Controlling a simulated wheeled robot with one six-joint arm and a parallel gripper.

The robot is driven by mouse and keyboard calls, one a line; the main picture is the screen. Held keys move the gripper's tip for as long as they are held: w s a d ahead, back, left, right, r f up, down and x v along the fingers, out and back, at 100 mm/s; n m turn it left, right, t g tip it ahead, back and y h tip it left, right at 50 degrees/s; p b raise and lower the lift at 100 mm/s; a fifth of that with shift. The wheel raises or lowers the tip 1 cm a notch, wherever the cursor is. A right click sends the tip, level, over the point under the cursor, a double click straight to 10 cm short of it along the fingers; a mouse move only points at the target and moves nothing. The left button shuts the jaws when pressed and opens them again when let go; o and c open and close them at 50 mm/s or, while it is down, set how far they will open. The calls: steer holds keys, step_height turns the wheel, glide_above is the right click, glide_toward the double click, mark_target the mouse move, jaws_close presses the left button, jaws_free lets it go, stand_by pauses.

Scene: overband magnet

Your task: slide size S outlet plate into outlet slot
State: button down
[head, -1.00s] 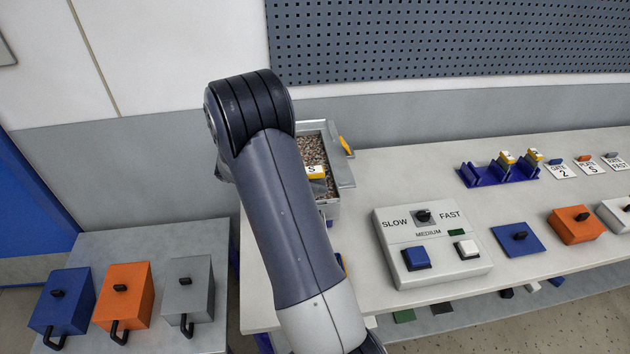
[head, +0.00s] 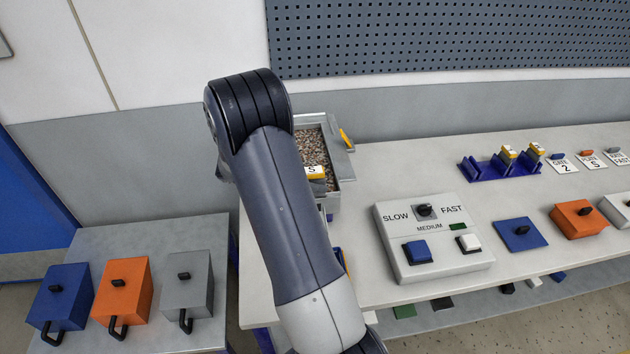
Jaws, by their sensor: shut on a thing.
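A plate with a white "S" label and a yellow edge (head: 315,172) shows just right of my arm, at the grey gravel-filled box (head: 347,168). My arm hides its left part, and I cannot tell whether it sits in a slot or is held. The outlet slot cannot be made out. My gripper is hidden behind my own arm, which covers the left part of the box. Two more yellow-topped plates (head: 508,152) (head: 534,150) stand in the blue rack (head: 486,172) on the bench.
A control panel (head: 440,262) with a SLOW/MEDIUM/FAST knob, blue and orange blocks (head: 519,234) (head: 579,216) and label cards (head: 564,163) lie on the bench. Blue, orange and grey boxes (head: 57,295) (head: 122,290) (head: 187,285) stand on the left table. A pegboard (head: 450,40) hangs behind.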

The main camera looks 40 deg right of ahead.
steer(key=shift+f+b, duration=0.9)
steer(key=shift+f, duration=0.6)
steer(key=c, duration=1.1)
jaws_free()
steer(key=shift+o, duration=0.2)
steer(key=b+v, duration=0.2)
steer(key=v, duration=0.8)
steer(key=shift+a+r, duration=0.2)
steer(key=shift+a, duration=0.15)
steer(key=shift+w, duration=0.1)
steer(key=p+x, duration=0.2)
steer(key=x, duration=0.9)
steer(key=shift+w, duration=0.1)
steer(key=shift+r+p, duration=0.3)
steer(key=shift+r, duration=0.05)
steer(key=shift+a, duration=0.1)
